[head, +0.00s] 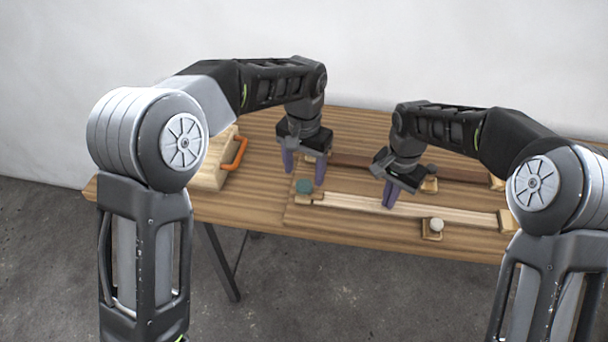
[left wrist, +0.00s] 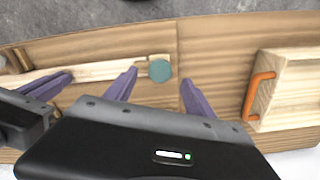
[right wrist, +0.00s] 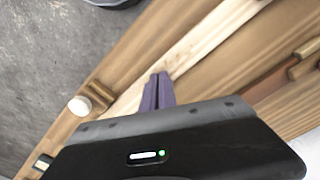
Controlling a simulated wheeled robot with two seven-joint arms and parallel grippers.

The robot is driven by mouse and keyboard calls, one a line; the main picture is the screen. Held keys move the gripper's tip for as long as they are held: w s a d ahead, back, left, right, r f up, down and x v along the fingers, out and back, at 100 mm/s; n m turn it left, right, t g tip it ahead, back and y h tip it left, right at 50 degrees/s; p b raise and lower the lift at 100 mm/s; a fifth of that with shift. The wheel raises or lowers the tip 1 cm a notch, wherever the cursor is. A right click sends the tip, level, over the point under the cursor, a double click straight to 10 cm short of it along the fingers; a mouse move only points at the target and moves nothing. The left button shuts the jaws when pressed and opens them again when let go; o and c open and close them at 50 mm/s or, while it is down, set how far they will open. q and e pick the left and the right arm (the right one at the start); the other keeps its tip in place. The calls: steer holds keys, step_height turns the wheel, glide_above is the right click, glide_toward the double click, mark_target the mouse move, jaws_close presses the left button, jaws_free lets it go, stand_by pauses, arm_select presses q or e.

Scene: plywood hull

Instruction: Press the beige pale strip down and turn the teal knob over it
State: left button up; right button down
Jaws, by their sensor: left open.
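The beige pale strip (head: 345,202) lies along the front of the wooden work surface, its left end by the teal knob (head: 303,186). The knob also shows in the left wrist view (left wrist: 160,70). My left gripper (head: 304,178) is open and empty, just behind and above the knob; in its wrist view the knob appears between and beyond the fingertips. My right gripper (head: 387,205) has its fingers together with tips at the strip's middle; the right wrist view shows them over the strip (right wrist: 205,38). Whether they touch it is unclear.
A white knob (head: 437,225) on a small block stands in front of the strip near the right. A dark brown strip (head: 365,161) lies behind, partly hidden by my right arm. A wooden box (head: 208,172) with an orange handle (head: 236,153) is at the left.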

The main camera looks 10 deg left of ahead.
mark_target(304, 185)
arm_select(q)
steer(key=shift+r, duration=1.2)
arm_select(e)
steer(key=shift+s, duration=0.1)
arm_select(q)
steer(key=shift+r+p, duration=2.2)
arm_select(e)
step_height(304, 185, up, 7)
arm_select(q)
steer(key=shift+r+p, duration=0.75)
steer(key=shift+p, duration=0.05)
arm_select(e)
steer(key=shift+r, duration=2.55)
